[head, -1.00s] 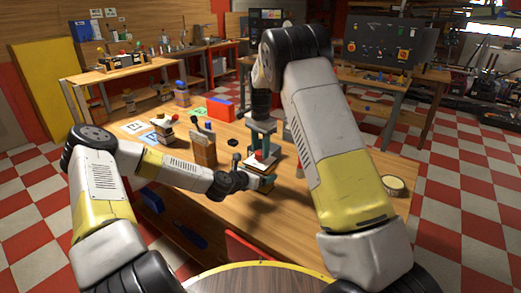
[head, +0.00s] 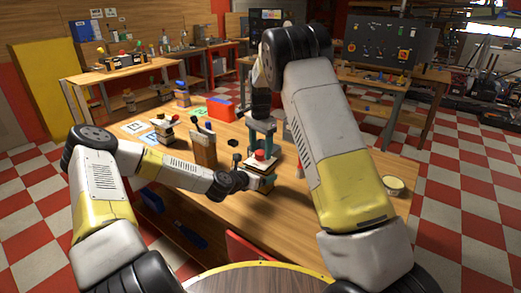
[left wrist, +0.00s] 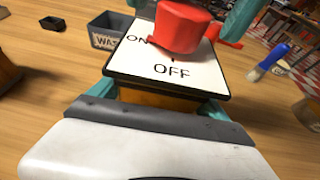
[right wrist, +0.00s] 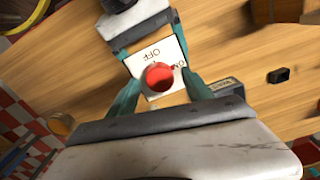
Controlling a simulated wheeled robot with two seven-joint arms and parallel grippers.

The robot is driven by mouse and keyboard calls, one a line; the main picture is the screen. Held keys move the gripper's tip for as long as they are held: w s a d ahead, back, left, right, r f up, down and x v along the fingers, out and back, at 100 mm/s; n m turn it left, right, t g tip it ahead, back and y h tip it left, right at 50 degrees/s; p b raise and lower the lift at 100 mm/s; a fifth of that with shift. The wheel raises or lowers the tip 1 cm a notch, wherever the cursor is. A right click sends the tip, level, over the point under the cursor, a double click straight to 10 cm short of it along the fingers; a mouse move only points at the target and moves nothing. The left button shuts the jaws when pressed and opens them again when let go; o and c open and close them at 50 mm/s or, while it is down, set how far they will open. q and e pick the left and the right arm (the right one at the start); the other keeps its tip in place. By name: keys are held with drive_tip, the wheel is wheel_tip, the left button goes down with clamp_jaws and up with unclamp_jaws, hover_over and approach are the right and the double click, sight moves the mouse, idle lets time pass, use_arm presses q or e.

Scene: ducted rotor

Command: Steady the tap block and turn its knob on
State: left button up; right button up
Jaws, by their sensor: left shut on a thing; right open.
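The tap block (head: 263,161) stands on the wooden table, with a white top plate marked ON and OFF. Its red knob (left wrist: 178,25) rises from the plate; it also shows in the right wrist view (right wrist: 159,77). Which mark the knob points to I cannot tell. My left gripper (head: 266,181) is shut on the tap block from the near side, with teal fingers along both sides in the left wrist view. My right gripper (head: 262,143) is above the block, pointing down. Its fingers are open on either side of the knob, apart from it in the right wrist view.
A grey bin with a WASTE label (left wrist: 108,34) and a small black box (left wrist: 52,23) stand near the block. A wooden holder with tools (head: 203,149) is to its left. A round tin (head: 393,185) sits at the table's right.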

sight(261, 152)
wheel_tip(261, 152, up, 12)
idle(0.4)
drive_tip(key=shift+f, duration=0.1)
idle(0.4)
use_arm(q)
drive_tip(key=o, duration=1.5)
